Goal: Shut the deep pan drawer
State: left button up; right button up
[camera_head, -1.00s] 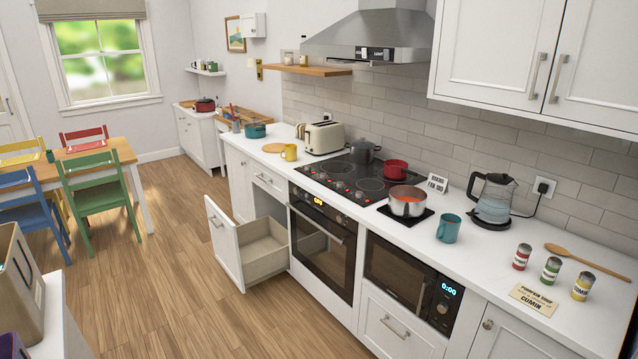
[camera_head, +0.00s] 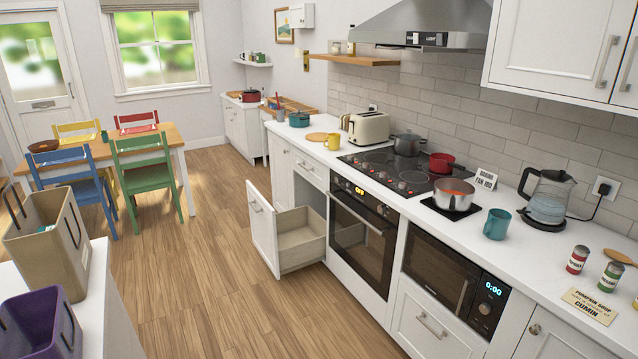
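The deep pan drawer (camera_head: 264,228) is pulled out from the white base cabinets, left of the oven. Its white front panel with a bar handle stands well out over the wooden floor. Its beige inside (camera_head: 297,238) shows and looks empty. Neither of my grippers is in view.
The oven (camera_head: 361,238) and the microwave (camera_head: 455,279) are right of the drawer. A white counter with a beige bin (camera_head: 50,245) and a purple bin (camera_head: 40,325) is at the left. Wooden floor (camera_head: 190,290) lies clear between. A green chair (camera_head: 146,170) stands by the dining table.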

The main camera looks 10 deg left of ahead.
aim_at(295, 238)
jog(key=i+l+z, duration=0.15)
jog(key=i, duration=1.15)
